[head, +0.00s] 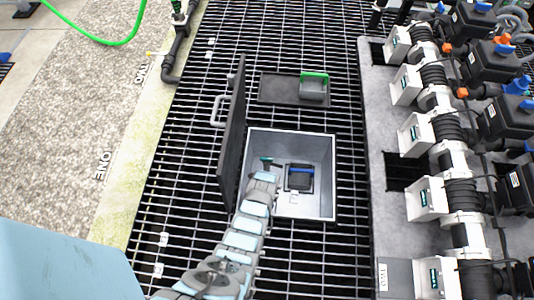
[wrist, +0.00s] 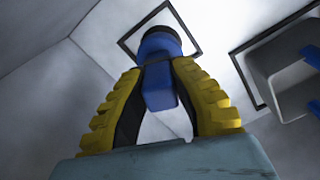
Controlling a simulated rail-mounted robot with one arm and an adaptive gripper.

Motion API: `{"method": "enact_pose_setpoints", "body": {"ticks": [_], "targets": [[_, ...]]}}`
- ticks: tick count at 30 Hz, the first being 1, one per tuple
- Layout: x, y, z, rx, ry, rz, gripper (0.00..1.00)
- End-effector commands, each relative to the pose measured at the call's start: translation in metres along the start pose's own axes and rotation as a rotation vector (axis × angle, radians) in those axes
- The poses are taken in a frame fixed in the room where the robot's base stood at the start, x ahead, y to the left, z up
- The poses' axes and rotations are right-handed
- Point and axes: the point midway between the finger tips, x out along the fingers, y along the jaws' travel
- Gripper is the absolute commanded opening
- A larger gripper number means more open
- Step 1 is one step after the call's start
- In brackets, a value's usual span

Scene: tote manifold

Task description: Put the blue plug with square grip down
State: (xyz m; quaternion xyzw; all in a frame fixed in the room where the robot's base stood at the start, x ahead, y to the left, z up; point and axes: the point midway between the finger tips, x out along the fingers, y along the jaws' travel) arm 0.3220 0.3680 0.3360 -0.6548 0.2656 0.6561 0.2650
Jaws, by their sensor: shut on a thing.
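In the wrist view my gripper (wrist: 158,66) has its yellow ribbed fingers shut on the blue plug with square grip (wrist: 160,90). The plug's blue grip lies between the fingers and its dark round end points away from me. Behind that end is a black square outline (wrist: 198,42) on the pale floor; I cannot tell whether the plug touches it. In the head view my arm reaches into an open grey box (head: 315,208), with my gripper (head: 264,163) at the left inside. The plug is not discernible there.
A dark tray with a blue handle (head: 299,180) stands right of my gripper inside the box. The box's lid (head: 234,130) stands upright at the left. A grey tray with a green handle (head: 313,90) lies beyond the box. Pipes and valves (head: 440,150) line the right.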

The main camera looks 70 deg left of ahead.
Motion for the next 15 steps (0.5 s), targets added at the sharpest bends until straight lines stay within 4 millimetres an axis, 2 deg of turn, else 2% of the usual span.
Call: {"method": "enact_pose_setpoints", "body": {"ticks": [4,15], "targets": [[0.0148,-0.0007,-0.0001,0.0,0.001,0.002,0.0],[0.017,-0.001,-0.0006,0.002,0.001,0.0,0.0]]}}
